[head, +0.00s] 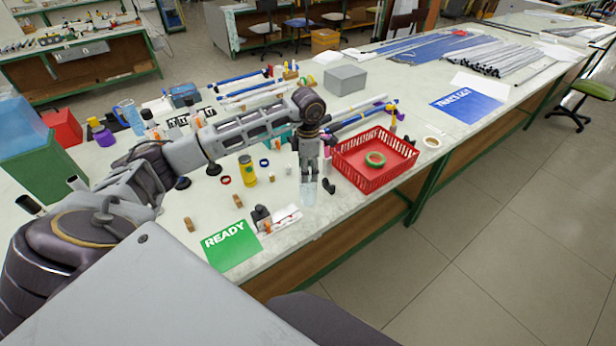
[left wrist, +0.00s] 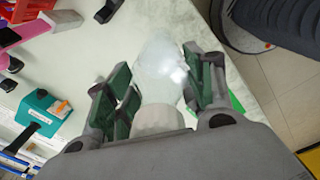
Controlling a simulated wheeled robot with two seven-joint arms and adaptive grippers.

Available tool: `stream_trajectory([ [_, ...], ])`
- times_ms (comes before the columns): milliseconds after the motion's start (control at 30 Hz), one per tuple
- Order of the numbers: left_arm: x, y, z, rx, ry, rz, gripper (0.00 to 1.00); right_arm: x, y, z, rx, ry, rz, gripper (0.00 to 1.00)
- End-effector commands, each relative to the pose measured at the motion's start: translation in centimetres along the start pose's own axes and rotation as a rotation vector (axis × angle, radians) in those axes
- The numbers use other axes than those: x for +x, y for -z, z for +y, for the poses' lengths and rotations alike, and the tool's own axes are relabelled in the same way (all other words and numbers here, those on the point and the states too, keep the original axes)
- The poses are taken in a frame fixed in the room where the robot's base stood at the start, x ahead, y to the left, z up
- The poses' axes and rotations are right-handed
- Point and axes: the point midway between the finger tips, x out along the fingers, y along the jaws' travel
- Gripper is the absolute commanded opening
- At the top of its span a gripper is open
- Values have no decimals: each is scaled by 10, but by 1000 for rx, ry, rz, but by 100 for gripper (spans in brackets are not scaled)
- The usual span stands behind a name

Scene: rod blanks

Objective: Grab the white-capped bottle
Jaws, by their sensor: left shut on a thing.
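The white-capped bottle has a clear, see-through body (left wrist: 160,62) and a ribbed white cap (left wrist: 158,119) in the left wrist view. My left gripper (left wrist: 156,88) is shut on it, with green finger pads on both sides of the bottle. In the head view my left gripper (head: 309,176) points down over the table's front part, and the pale bottle (head: 308,194) shows below the fingers. Its cap is hidden there by the gripper. I cannot tell whether the bottle touches the table. My right gripper is not in view.
A green READY card (head: 232,246) lies at the front left. A yellow can (head: 247,171) stands left of the gripper. The table's front edge is near.

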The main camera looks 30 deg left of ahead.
Motion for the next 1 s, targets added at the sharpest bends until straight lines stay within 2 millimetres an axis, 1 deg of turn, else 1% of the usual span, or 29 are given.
stream_trajectory([
  [33, -8, 0, 1, 0, -3, -3, 4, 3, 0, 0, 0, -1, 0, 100],
  [200, -32, 0, 1, 0, -3, -3, 4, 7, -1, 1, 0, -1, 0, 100],
  [400, -50, 0, 1, -1, -2, -3, 4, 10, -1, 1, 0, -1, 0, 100],
  [600, -56, 0, 1, -1, 0, -1, 4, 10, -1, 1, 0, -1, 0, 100],
  [1000, -56, 0, 1, -1, -1, -1, 4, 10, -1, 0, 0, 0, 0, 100],
])
